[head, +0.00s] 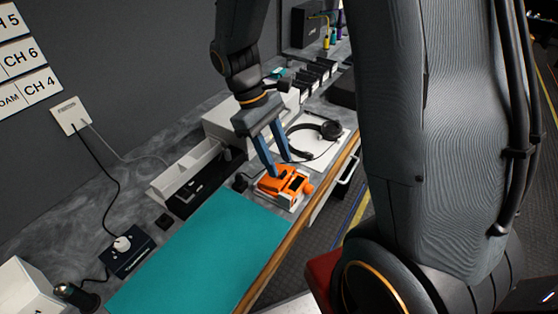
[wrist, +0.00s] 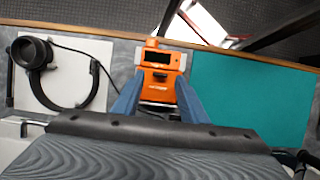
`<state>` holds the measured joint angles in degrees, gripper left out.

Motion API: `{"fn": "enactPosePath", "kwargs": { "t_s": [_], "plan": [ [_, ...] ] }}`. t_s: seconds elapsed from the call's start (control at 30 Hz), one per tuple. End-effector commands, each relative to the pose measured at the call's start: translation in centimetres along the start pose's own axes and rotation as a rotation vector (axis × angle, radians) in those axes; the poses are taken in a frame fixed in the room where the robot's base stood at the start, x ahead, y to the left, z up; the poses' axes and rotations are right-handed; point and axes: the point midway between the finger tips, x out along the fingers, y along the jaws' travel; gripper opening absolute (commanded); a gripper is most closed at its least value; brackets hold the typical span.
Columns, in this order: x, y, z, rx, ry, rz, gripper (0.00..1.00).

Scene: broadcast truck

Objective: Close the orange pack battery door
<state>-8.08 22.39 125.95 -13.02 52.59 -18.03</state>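The orange pack (head: 272,186) lies on the worktop beside the teal mat, with a dark rectangular window or recess on its top. It also shows in the wrist view (wrist: 163,84), between and beyond my fingers. I cannot tell its battery door apart from the body, nor how far open it stands. My gripper (head: 280,166) is just above the pack, its two blue fingers pointing down. In the wrist view, my gripper (wrist: 160,98) has its fingers apart, one on each side of the pack's near end. Nothing is held; I cannot tell whether the fingers touch the pack.
The teal mat (head: 200,255) is bare. Headphones (head: 305,142) lie on a white sheet beyond the pack. A white divided tray (head: 187,172) stands along the wall side. A wooden edge (head: 262,278) borders the worktop, close to the pack.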

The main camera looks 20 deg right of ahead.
Motion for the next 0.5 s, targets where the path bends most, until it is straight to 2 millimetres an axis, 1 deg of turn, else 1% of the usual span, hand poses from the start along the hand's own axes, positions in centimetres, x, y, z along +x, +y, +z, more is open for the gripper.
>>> {"fn": "enactPosePath", "kwargs": {
  "t_s": [0.1,0.2,0.5],
  "plan": [
    [1.3,0.0,0.1,0.001,-0.002,-0.001,0.39],
    [1.9,0.0,0.0,0.000,0.000,0.000,0.39],
    [2.1,0.0,0.0,-0.001,0.001,0.001,0.39]
  ]
}}
